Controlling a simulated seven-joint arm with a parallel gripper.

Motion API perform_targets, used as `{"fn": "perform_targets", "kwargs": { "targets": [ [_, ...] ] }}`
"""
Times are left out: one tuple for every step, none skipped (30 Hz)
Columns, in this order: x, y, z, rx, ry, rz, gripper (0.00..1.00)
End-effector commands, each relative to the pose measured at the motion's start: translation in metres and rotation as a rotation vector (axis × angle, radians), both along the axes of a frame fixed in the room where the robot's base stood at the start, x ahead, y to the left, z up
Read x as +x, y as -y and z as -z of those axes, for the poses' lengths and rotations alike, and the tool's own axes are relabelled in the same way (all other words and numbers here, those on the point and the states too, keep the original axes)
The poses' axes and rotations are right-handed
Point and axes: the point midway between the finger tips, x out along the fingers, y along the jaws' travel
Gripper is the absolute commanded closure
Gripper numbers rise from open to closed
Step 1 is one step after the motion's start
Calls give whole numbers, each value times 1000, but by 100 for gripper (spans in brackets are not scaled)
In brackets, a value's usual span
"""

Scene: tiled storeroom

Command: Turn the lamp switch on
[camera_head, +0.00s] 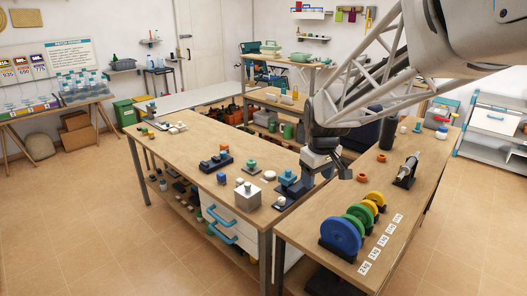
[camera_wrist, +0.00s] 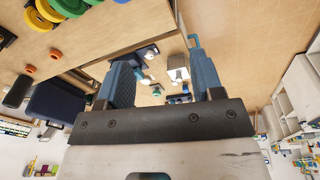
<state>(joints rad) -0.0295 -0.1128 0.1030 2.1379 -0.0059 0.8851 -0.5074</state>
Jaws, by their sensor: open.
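My gripper (camera_head: 328,170) hangs over the right end of the long workbench, near the gap to the second bench. Its two blue fingers stand apart with nothing between them in the wrist view (camera_wrist: 164,75). A metal box with a pale knob on top (camera_head: 248,195) stands left of that, at the bench's front edge. I cannot tell which of these small fixtures is the lamp switch, and no lamp is plainly recognisable.
The long workbench (camera_head: 185,151) carries several small blocks and fixtures, with bare wood between them. The second bench (camera_head: 315,205) holds blue, green and yellow discs (camera_head: 342,236), orange rings and a dark cylinder (camera_head: 388,132). Drawers with blue handles (camera_head: 222,232) sit below the long bench.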

Motion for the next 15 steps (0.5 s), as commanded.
{"fn": "perform_targets", "kwargs": {
  "targets": [
    [13,-2,6,-2,-7,-21,39],
    [20,-2,8,-4,-9,-33,39],
    [29,-3,11,-6,-11,-51,39],
    [36,-4,14,-7,-14,-63,39],
    [42,-5,17,-8,-16,-77,39],
    [52,-6,21,-10,-20,-93,39],
    [58,-7,24,-12,-22,-106,39],
    [65,-8,27,-13,-25,-119,39],
    [74,-9,31,-14,-28,-136,39],
    [80,-10,35,-15,-30,-149,39],
    [87,-11,39,-17,-34,-162,39],
    [96,-12,43,-19,-35,-180,39],
    [102,-13,47,-19,-40,-192,39],
    [108,-14,51,-21,-42,-205,39],
    [117,-15,56,-23,-45,-222,39]
  ]
}}
